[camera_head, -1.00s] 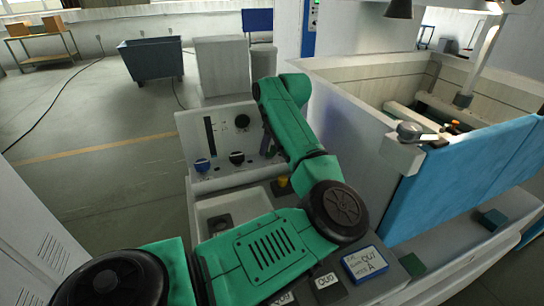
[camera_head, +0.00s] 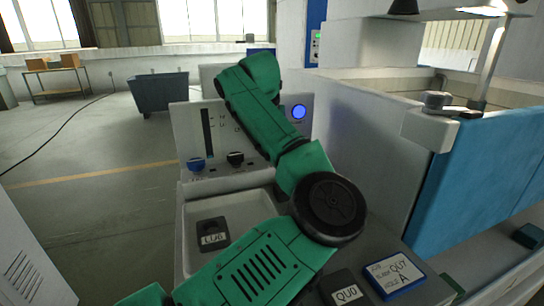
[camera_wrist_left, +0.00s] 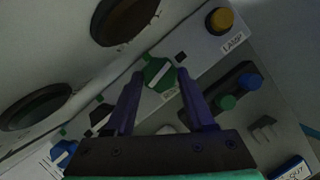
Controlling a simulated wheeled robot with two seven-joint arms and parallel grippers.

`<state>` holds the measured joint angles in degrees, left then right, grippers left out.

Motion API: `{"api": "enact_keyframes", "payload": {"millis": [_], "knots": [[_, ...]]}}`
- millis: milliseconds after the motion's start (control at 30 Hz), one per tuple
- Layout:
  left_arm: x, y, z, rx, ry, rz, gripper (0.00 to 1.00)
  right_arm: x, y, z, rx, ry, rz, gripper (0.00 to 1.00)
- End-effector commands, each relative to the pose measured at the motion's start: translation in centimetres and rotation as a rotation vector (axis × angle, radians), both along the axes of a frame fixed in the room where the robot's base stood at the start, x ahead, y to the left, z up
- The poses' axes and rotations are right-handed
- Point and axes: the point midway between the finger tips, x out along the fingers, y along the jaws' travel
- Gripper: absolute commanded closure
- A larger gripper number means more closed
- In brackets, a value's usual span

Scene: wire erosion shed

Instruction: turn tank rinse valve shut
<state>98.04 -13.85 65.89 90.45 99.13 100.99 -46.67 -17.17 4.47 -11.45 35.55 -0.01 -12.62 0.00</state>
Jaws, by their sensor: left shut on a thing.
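In the left wrist view a green knob (camera_wrist_left: 158,75) with a pale bar across it stands on a light panel. My left gripper (camera_wrist_left: 155,80) has its two purple fingers on either side of this knob and is shut on it. The pale bar lies slanted in the picture. In the head view my green left arm covers that part of the control panel (camera_head: 183,125), and the gripper is hidden behind it. My right gripper is not in view.
A black knob (camera_head: 235,158) and a blue knob (camera_head: 196,163) sit on the panel's left part. A blue round light (camera_head: 298,112) is at its right. A yellow knob labelled LAMP (camera_wrist_left: 220,20) is near the fingers. The blue-sided tank (camera_head: 490,170) stands at right.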

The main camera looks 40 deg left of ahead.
Motion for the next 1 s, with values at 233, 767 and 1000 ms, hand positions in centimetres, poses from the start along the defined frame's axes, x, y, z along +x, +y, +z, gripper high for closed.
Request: {"api": "enact_keyframes", "payload": {"millis": [233, 767, 1000], "knots": [[-0.1, 0.1, -0.2, -0.002, 0.001, -0.132, 1.00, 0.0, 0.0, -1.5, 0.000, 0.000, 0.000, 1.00], [-0.1, 0.2, 0.0, 0.000, 0.002, -0.197, 1.00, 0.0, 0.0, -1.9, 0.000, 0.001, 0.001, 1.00], [0.0, 0.2, 0.0, 0.000, 0.001, -0.196, 0.33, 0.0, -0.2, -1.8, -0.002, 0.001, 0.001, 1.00]]}}
